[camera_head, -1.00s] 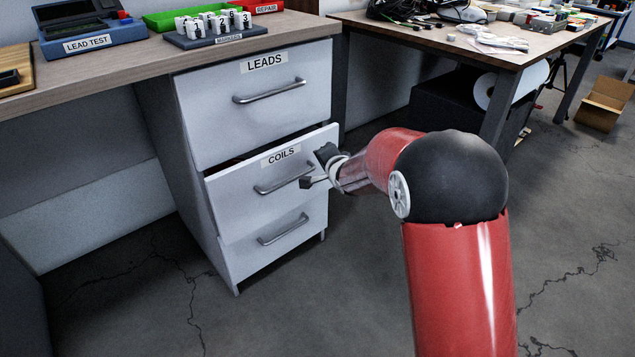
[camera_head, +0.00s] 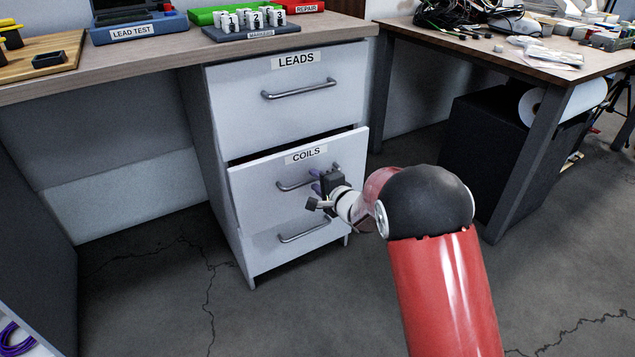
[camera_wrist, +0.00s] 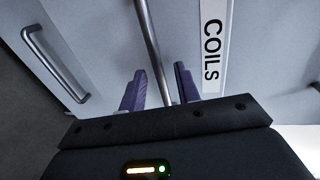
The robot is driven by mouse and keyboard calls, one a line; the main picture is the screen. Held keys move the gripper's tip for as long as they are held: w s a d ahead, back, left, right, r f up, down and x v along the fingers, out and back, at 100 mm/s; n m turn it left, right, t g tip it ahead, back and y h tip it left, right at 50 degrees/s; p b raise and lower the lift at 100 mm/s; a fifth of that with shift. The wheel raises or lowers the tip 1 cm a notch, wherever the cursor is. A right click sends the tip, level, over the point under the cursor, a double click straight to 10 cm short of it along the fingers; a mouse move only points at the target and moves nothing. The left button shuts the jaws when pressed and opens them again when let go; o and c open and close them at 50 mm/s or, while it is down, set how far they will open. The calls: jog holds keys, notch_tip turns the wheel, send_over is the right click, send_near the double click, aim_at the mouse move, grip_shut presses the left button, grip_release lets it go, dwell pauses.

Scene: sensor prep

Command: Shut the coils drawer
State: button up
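The coils drawer (camera_head: 262,195) is the middle light-grey drawer of the cabinet under the bench. It stands slightly out, with a dark gap along its top edge. Its label shows in both views. My gripper (camera_head: 318,190) is at the right part of the drawer's bar handle (camera_head: 290,185). In the wrist view, the two purple fingers of my gripper (camera_wrist: 160,82) stand apart, with the handle bar (camera_wrist: 150,40) running between them. Nothing is clamped. I cannot tell whether a finger touches the bar or the drawer front.
The leads drawer (camera_head: 240,105) above looks shut. The bottom drawer's handle (camera_head: 303,231) is just below my gripper. The bench top (camera_head: 180,60) overhangs the cabinet. A second table (camera_head: 480,55) stands at right. The floor (camera_head: 150,290) in front is clear.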

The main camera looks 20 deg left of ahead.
jog(key=shift+w+a, duration=0.1)
jog(key=shift+w, duration=0.05)
jog(key=shift+c, duration=0.4)
grip_shut()
jog(key=shift+r+p+x, duration=0.2)
jog(key=shift+p+x, duration=0.1)
jog(key=shift+x, duration=0.7)
jog(key=shift+r+p+x, duration=0.2)
jog(key=shift+p+x, duration=0.1)
jog(key=shift+x, duration=0.7)
jog(key=shift+a+r, duration=0.1)
jog(key=shift+o, duration=0.4)
grip_release()
jog(key=shift+w+a, duration=0.1)
